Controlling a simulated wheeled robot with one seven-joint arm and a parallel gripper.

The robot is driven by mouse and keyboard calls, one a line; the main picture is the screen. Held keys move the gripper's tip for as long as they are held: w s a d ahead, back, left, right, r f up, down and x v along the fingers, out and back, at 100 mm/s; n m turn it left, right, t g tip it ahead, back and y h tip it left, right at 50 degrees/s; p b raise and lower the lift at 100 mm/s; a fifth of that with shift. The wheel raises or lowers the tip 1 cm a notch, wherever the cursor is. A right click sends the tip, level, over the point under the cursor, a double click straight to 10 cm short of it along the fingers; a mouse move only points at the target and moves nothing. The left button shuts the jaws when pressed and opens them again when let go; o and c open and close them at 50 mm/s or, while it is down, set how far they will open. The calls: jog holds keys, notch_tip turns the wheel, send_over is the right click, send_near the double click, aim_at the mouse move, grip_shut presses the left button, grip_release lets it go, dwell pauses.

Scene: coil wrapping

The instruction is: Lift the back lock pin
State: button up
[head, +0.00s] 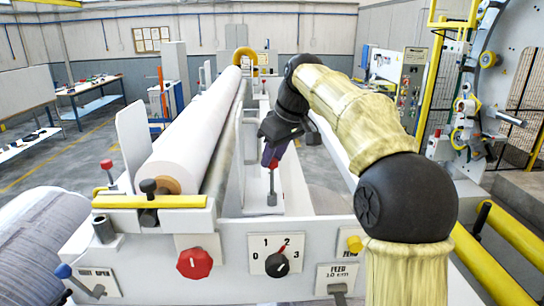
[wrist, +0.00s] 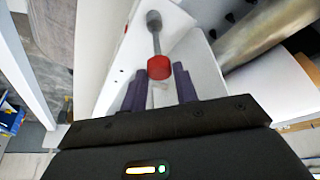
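A lock pin with a red knob (head: 272,163) stands upright on the white frame in the middle of the head view, its thin grey shaft running down to a grey base. My gripper (head: 274,152) is right above and beside this knob, its purple fingers pointing down. The shaft runs away from the knob to the grey base.
A long white roll (head: 205,125) runs back beside my arm. The front panel has a red knob (head: 194,263) and a dial (head: 277,264).

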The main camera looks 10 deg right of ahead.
jog(key=o, duration=0.3)
jog(key=shift+s+r, duration=0.1)
jog(key=shift+r, duration=0.05)
jog(key=shift+o, duration=0.2)
jog(key=v, duration=1.2)
jog(key=shift+d, duration=0.1)
